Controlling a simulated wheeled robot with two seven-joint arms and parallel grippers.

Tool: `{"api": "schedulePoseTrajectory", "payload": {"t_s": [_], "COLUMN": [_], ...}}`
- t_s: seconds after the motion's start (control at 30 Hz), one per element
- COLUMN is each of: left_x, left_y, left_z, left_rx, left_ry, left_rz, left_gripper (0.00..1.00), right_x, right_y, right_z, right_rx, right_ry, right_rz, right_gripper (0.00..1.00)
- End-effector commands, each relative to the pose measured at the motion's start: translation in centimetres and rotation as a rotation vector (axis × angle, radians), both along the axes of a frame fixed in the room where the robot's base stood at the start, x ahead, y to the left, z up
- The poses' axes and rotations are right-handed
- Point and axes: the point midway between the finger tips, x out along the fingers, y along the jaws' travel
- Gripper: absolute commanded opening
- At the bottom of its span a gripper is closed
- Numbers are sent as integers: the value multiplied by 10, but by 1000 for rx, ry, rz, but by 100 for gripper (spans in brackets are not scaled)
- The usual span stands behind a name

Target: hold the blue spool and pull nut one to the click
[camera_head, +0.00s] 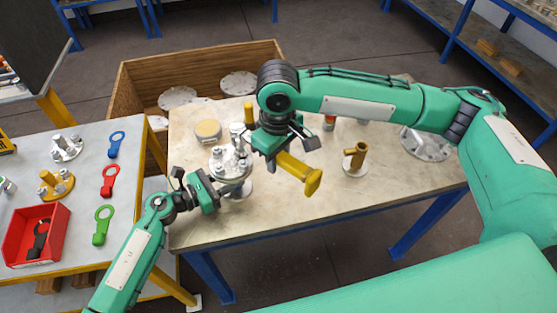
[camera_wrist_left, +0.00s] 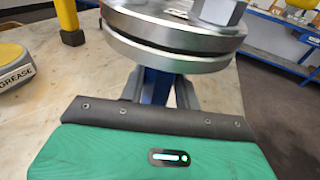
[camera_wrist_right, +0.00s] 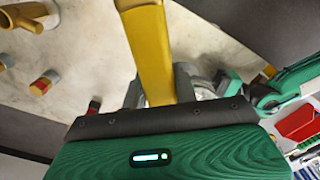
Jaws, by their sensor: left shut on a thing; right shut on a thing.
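The flanged vessel (camera_head: 232,165) stands on the right table's left part, with several bolts and nuts on its top flange. Its stacked rims (camera_wrist_left: 175,38) fill the top of the left wrist view. My left gripper (camera_head: 216,190) is shut on the blue spool (camera_wrist_left: 158,86) just below the flange; the spool is mostly hidden. My right gripper (camera_head: 283,145) is shut on a yellow tool (camera_head: 300,173) above the table, beside the flange. The tool's bar (camera_wrist_right: 150,50) runs up from the jaws in the right wrist view. Its far end and which nut is nut one cannot be told.
A grease tin (camera_head: 207,131) and a yellow post (camera_head: 248,113) stand behind the vessel. A brass pipe piece (camera_head: 355,157) and a grey flange (camera_head: 428,145) are to the right. The left table bears coloured spanners (camera_head: 109,180) and a red tray (camera_head: 58,237). The front table area is clear.

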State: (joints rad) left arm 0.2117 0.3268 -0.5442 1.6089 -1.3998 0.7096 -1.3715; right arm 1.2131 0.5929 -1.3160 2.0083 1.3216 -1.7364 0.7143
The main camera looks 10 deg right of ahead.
Motion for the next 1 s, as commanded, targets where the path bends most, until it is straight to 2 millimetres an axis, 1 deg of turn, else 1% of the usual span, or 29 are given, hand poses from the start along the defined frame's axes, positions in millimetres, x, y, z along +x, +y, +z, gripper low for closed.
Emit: {"api": "schedulePoseTrajectory", "payload": {"t_s": [0.03, 0.2, 0.3, 0.47, 0.5, 0.57, 0.6, 0.63, 0.9, 1.0], "left_x": [1, 1, 1, 1, 1, 1, 1, 0, 0, -1], "left_y": [1, 1, 1, 1, 1, 1, 0, 0, 1, 5], "left_z": [1, 0, 0, 1, 1, 1, 1, 1, 0, 0], "left_rx": [0, 0, -1, -1, -1, -1, 0, 0, 0, 1], "left_ry": [1, 1, 0, 0, 0, 0, 1, 1, 0, 0], "left_rz": [2, 2, 2, 2, 2, 2, 1, 1, 0, 1], "left_gripper": [15, 15, 15, 15, 35, 46, 54, 58, 58, 58], "right_x": [0, 0, 0, 0, 0, 0, 0, 0, 0, 0], "right_y": [1, 1, 0, 0, 0, 0, 0, 0, 0, 0], "right_z": [7, 25, 30, 30, 30, 30, 30, 30, 30, 30], "right_rx": [2, 2, 2, 1, 1, 1, 1, 1, 1, 1], "right_ry": [-3, -2, -1, -1, -1, -1, -2, -2, -2, -2], "right_rz": [1, 1, 1, 1, 1, 1, 1, 1, 1, 1], "right_gripper": [2, 2, 2, 2, 2, 2, 2, 2, 2, 2]}}
